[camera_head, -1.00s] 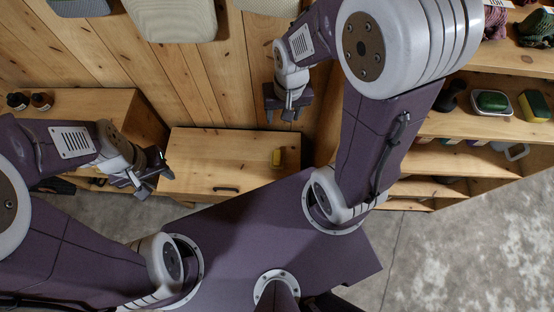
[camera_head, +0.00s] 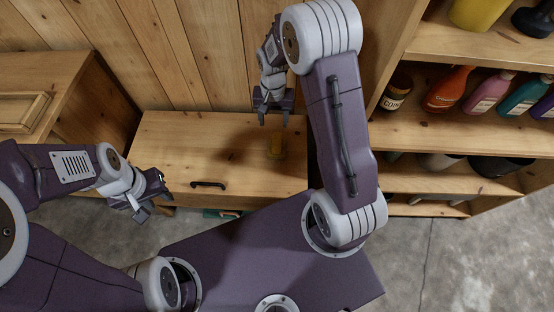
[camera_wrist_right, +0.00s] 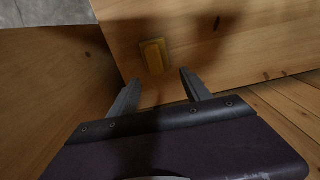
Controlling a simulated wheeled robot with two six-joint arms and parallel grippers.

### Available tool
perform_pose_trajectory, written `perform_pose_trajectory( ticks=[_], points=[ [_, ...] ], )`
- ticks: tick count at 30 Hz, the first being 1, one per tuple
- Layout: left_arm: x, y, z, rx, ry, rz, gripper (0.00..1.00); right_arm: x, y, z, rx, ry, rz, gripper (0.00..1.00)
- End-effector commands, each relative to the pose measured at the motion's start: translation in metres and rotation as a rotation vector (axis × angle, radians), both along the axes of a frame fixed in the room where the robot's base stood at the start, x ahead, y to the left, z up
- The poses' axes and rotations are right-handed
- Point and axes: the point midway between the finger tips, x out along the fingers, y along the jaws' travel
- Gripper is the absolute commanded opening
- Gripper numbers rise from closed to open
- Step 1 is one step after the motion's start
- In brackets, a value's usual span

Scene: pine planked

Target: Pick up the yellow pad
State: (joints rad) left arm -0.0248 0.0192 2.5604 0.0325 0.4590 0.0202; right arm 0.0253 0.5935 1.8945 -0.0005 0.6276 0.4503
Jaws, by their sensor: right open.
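The yellow pad (camera_head: 276,146) lies on the light wooden top of a low cabinet (camera_head: 200,140), near its right end and in shadow. It also shows in the right wrist view (camera_wrist_right: 154,57), beyond and apart from the fingertips. My right gripper (camera_head: 274,119) is open and empty, its fingers pointing towards the pad; its two spread fingers show in the right wrist view (camera_wrist_right: 160,77). My left gripper (camera_head: 156,204) is open and empty near the cabinet's front left corner.
Shelves with several bottles (camera_head: 490,92) and a dark jar (camera_head: 396,92) stand to the right. A wooden cabinet (camera_head: 40,85) stands at the left. A planked wall rises behind.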

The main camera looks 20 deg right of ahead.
Motion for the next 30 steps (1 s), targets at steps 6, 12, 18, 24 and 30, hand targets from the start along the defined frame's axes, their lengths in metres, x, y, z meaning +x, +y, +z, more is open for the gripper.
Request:
perform_pose_trajectory(
  ticks=[6,12,18,24,30],
  points=[
    [0.000,0.000,-0.035,0.000,-0.001,0.000,0.36,-0.006,-0.002,-0.045,0.001,0.026,-0.005,0.56],
    [0.000,0.000,-0.037,0.000,-0.001,0.000,0.36,-0.006,-0.002,-0.050,0.001,0.028,-0.005,0.56],
    [0.000,0.000,-0.054,0.000,-0.001,0.000,0.36,-0.006,-0.003,-0.082,0.001,0.029,-0.005,0.56],
    [0.000,0.000,-0.057,0.000,-0.001,0.000,0.36,-0.005,-0.005,-0.089,0.001,0.026,-0.006,0.56],
    [0.000,0.000,-0.080,0.000,-0.001,0.000,0.36,-0.002,-0.012,-0.126,0.001,0.030,-0.005,0.56]
  ],
)
